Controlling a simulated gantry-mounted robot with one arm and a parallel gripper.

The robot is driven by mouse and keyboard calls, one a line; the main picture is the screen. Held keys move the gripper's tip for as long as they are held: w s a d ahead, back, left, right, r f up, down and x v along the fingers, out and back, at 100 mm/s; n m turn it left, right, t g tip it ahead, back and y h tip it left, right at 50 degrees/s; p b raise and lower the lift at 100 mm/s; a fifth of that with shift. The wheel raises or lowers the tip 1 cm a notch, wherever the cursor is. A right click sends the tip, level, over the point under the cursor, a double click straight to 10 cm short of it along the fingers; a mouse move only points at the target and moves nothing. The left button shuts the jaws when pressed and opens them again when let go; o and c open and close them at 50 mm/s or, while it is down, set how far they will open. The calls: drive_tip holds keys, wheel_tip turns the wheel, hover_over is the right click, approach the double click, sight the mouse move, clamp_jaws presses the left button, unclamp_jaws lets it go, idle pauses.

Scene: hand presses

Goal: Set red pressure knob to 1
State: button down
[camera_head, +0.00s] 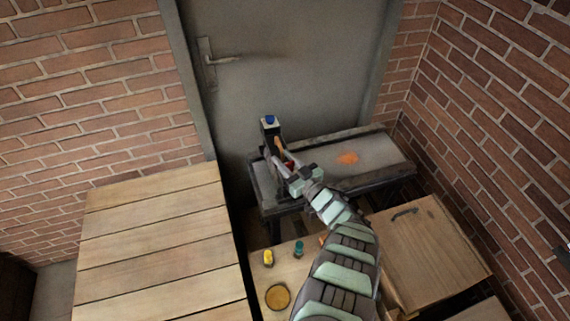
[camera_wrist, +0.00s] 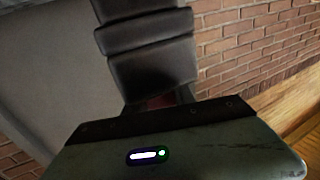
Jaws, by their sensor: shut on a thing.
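A dark hand press (camera_head: 269,128) with a blue top stands on the left part of a grey-topped bench. My gripper (camera_head: 284,162) is at the front of the press, low on its near side. It is shut on the red pressure knob (camera_head: 289,166), of which only a small red bit shows between the fingers. A dull red patch of the knob also shows in the wrist view (camera_wrist: 158,101), under the dark body of the press (camera_wrist: 148,55). The knob's scale and setting are hidden.
The bench top (camera_head: 380,150) is bare on the right except for an orange patch (camera_head: 347,158). A yellow item (camera_head: 268,258), a teal item (camera_head: 299,248) and a round orange-brown disc (camera_head: 278,297) are on a wooden surface in front. A grey door and brick walls stand behind.

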drive_tip(key=shift+r, duration=0.3)
drive_tip(key=c, duration=1.4)
unclamp_jaws()
drive_tip(key=o, duration=0.4)
drive_tip(key=shift+f, duration=0.15)
drive_tip(key=shift+c, duration=0.2)
drive_tip(key=p+v, duration=0.2)
drive_tip(key=v, duration=0.8)
drive_tip(key=shift+s+d, duration=0.25)
drive_tip(key=shift+d, duration=0.05)
